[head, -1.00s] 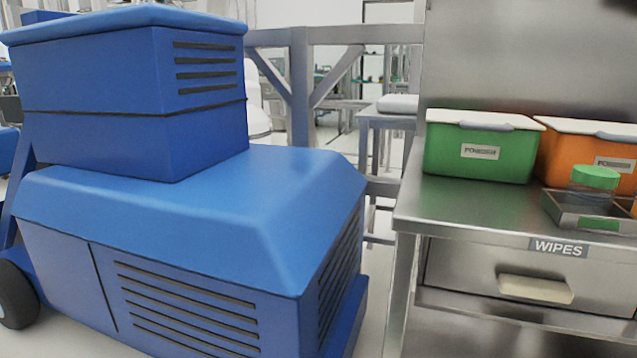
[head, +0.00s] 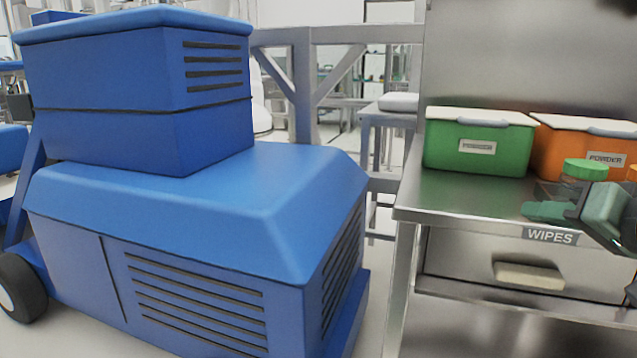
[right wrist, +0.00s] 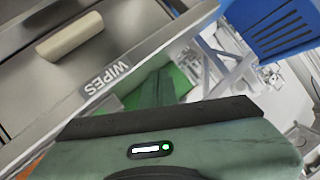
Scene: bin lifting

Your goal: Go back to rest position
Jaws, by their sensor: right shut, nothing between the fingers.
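My right gripper (head: 548,211) comes in from the right edge of the head view. Its fingers are shut and empty, over the front part of the steel counter (head: 420,200), above the WIPES label (head: 550,237). It partly hides a clear jar with a green lid (head: 586,169) behind it. In the right wrist view the shut fingers (right wrist: 156,88) point toward the counter edge, with the WIPES label (right wrist: 107,78) to their left. My left gripper is not in view.
A green bin (head: 478,146) and an orange bin (head: 570,155), both with white lids, stand at the counter's back. Below is a drawer with a pale handle (head: 529,276). A large blue machine (head: 200,220) fills the left. A narrow floor gap separates it from the counter.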

